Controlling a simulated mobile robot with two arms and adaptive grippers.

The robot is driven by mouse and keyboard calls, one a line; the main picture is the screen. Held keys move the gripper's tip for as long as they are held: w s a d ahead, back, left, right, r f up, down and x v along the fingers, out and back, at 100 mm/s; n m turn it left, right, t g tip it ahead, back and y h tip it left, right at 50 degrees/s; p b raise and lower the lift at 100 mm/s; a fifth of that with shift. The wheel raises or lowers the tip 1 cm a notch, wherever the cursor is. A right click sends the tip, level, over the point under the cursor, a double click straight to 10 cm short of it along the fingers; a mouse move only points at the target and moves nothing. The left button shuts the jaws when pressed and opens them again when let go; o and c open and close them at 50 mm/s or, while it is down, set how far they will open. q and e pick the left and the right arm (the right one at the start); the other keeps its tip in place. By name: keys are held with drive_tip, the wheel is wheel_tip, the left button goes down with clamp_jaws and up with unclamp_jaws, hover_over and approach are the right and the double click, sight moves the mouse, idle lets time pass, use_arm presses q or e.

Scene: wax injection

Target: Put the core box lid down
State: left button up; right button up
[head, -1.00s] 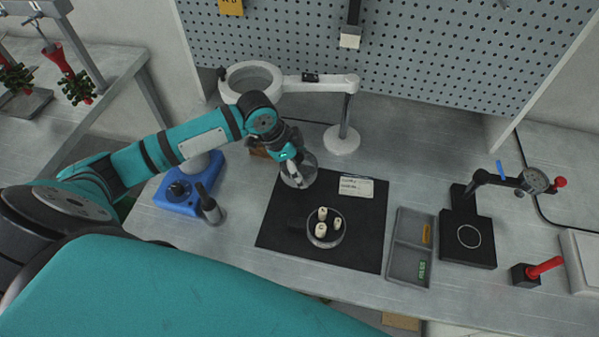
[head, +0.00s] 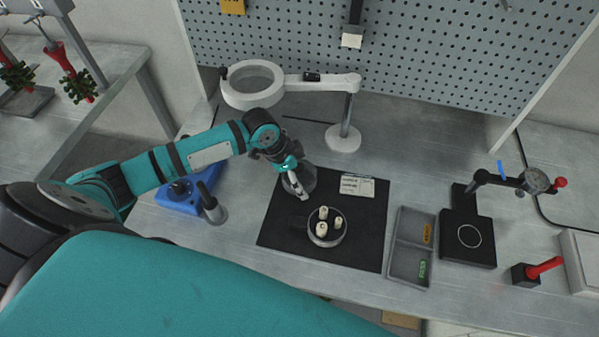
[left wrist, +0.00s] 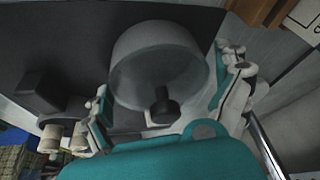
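The core box lid, a clear grey round cover (head: 308,176), is at the upper left corner of the black mat (head: 365,240). In the left wrist view the lid (left wrist: 150,60) lies between my spread fingers, its dark knob (left wrist: 162,106) towards me. My left gripper (head: 294,184) is over the lid; in the left wrist view its fingers (left wrist: 168,100) are wide apart, with gaps to the knob. The round core box (head: 325,240) with pale cores stands uncovered on the mat, right of and nearer than the lid. My right gripper is out of view.
A white label card (head: 357,186) lies on the mat. Right of it are a grey divided tray (head: 408,262) and a black gauge stand (head: 468,250). A magnifier lamp (head: 343,138) stands behind, a blue device (head: 185,200) to the left.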

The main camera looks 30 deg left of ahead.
use_arm(q)
drive_tip(key=shift+r, duration=0.15)
drive_tip(key=v, duration=1)
drive_tip(key=shift+a+r+b, duration=0.15)
drive_tip(key=shift+r+b, duration=0.1)
drive_tip(key=shift+b, duration=0.05)
drive_tip(key=shift+s+a+r, duration=0.15)
drive_tip(key=shift+s+r, duration=0.05)
drive_tip(key=shift+r, duration=0.5)
drive_tip(key=shift+f, duration=0.1)
